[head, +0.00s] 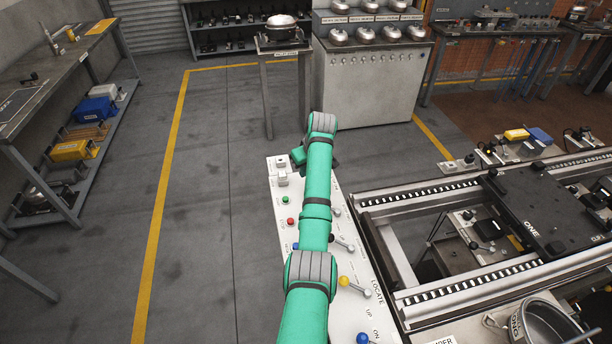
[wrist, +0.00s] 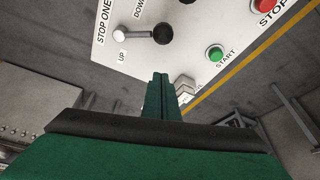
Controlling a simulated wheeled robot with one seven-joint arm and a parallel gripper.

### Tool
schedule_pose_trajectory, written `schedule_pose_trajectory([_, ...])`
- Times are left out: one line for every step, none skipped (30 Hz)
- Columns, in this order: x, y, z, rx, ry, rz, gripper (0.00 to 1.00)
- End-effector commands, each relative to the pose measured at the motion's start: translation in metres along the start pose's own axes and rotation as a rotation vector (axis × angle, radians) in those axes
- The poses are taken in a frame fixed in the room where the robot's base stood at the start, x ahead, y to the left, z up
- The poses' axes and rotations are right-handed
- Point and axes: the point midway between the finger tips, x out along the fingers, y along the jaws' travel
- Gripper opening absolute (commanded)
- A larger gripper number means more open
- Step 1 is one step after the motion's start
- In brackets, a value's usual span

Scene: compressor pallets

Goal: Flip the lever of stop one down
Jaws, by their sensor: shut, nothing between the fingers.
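In the wrist view the stop one lever (wrist: 163,33) is a short metal rod with a black ball knob, on a white panel (wrist: 190,62). Its silver pivot is at the left and the knob points right. The words STOP ONE, DOWN and UP are printed around it; I cannot tell which position it is in. My gripper (wrist: 161,92) is shut and empty, its fingertips below the knob in the picture and apart from it. In the head view my green arm covers part of the panel (head: 352,318), and I cannot make out this lever's knob there.
A green START button (wrist: 216,53) and a red button (wrist: 264,4) are on the panel. Other levers with black (head: 331,238), yellow (head: 344,281) and blue (head: 362,338) knobs stand along it. A conveyor with a black pallet (head: 545,215) is at right. Open floor is at left.

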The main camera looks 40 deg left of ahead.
Motion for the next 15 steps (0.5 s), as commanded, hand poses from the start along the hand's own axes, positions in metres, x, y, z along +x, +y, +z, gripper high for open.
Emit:
schedule_pose_trajectory([-0.007,0.002,0.0,0.001,0.002,0.002,0.0])
schedule_pose_trajectory([-0.011,0.002,0.001,0.001,0.002,0.002,0.0])
schedule_pose_trajectory([-0.016,0.002,0.001,0.001,0.001,0.002,0.0])
schedule_pose_trajectory([-0.02,0.003,0.001,0.002,0.002,0.002,0.0])
schedule_pose_trajectory([-0.025,0.003,0.001,0.002,0.003,0.003,0.0])
schedule_pose_trajectory([-0.03,0.004,0.001,0.002,0.002,0.003,0.0])
schedule_pose_trajectory([-0.035,0.004,0.001,0.003,0.002,0.003,0.0])
schedule_pose_trajectory([-0.04,0.004,0.001,0.002,0.002,0.004,0.0])
schedule_pose_trajectory([-0.047,0.004,0.001,0.002,0.002,0.003,0.0])
schedule_pose_trajectory([-0.052,0.004,0.001,0.002,0.002,0.004,0.0])
schedule_pose_trajectory([-0.057,0.004,0.001,0.002,0.002,0.004,0.0])
schedule_pose_trajectory([-0.063,0.004,0.001,0.002,0.002,0.004,0.0])
schedule_pose_trajectory([-0.067,0.004,0.001,0.002,0.002,0.003,0.0])
schedule_pose_trajectory([-0.071,0.004,0.001,0.002,0.002,0.003,0.0])
schedule_pose_trajectory([-0.076,0.004,0.0,0.001,0.002,0.003,0.0])
